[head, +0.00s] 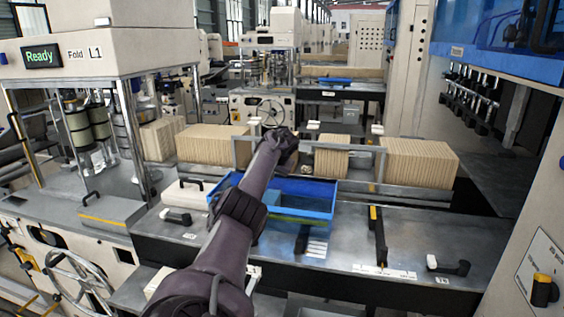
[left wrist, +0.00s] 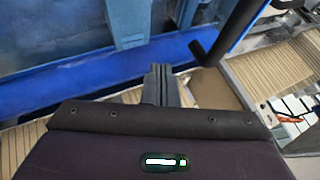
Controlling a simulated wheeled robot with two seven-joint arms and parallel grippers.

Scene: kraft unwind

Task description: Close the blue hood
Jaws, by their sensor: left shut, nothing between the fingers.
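The blue hood (head: 484,30) is a see-through blue panel at the upper right of the head view, high on the beige machine, with a dark handle (head: 543,28) on it. My left arm reaches up through the middle, and its gripper (head: 288,145) is over the table near the kraft stacks, well left of the hood. In the left wrist view my left gripper (left wrist: 161,84) is shut and empty. A blue band (left wrist: 70,85) and a black bar (left wrist: 230,35) lie beyond it; I cannot tell whether they belong to the hood. My right gripper is not in view.
A blue tray (head: 320,188) stands on the grey table, partly behind my arm. Tan kraft stacks (head: 418,162) line the back. A machine with a "Ready" display (head: 42,56) stands at left.

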